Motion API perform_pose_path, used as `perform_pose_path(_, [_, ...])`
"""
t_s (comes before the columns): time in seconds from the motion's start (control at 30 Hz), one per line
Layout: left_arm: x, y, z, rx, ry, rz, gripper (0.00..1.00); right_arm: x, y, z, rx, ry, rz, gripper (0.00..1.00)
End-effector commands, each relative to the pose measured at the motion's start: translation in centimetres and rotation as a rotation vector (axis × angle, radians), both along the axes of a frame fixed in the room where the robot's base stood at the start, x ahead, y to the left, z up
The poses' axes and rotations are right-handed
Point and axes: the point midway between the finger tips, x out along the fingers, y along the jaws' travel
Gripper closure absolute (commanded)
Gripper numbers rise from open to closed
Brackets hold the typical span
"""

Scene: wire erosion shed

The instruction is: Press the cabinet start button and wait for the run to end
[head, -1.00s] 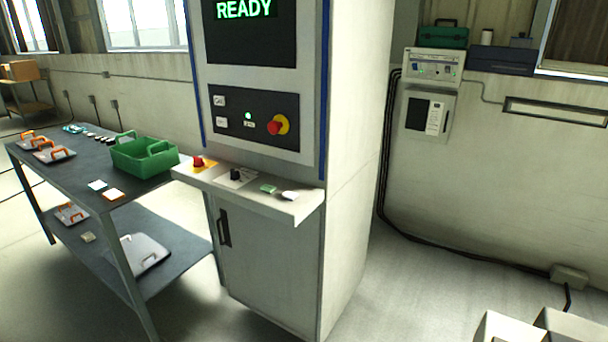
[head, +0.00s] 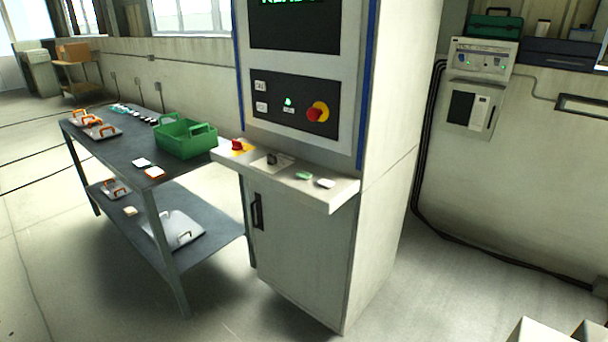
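The tall pale cabinet (head: 300,245) stands in the middle of the head view. Its dark screen (head: 295,28) shows green text cut off by the top edge. The dark panel (head: 275,112) below has a lit green button (head: 288,102), a red knob on a yellow disc (head: 317,112) and two pale switches at left. The ledge (head: 335,197) carries a red control on a yellow plate (head: 238,146), a black knob (head: 271,159), a green button (head: 303,175) and a white button (head: 326,183). Labels are too small to read. Neither gripper is in view.
A dark two-tier table (head: 130,158) with a green basket (head: 185,140) and orange-handled plates stands left of the cabinet. A wall unit (head: 480,62) and cables are at right. Floor in front of the table and cabinet is open. Pale blocks (head: 530,332) sit bottom right.

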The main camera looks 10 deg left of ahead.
Motion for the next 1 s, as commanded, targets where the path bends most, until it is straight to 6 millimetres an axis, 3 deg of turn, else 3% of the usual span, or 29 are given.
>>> perform_pose_path(0.03, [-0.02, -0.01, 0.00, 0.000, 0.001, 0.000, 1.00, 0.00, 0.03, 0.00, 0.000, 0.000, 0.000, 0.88])
perform_pose_path(0.13, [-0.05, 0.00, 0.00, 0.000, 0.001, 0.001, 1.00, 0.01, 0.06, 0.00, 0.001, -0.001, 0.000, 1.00])
perform_pose_path(1.0, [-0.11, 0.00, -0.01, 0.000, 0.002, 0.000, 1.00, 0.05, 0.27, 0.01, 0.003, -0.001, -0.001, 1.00])
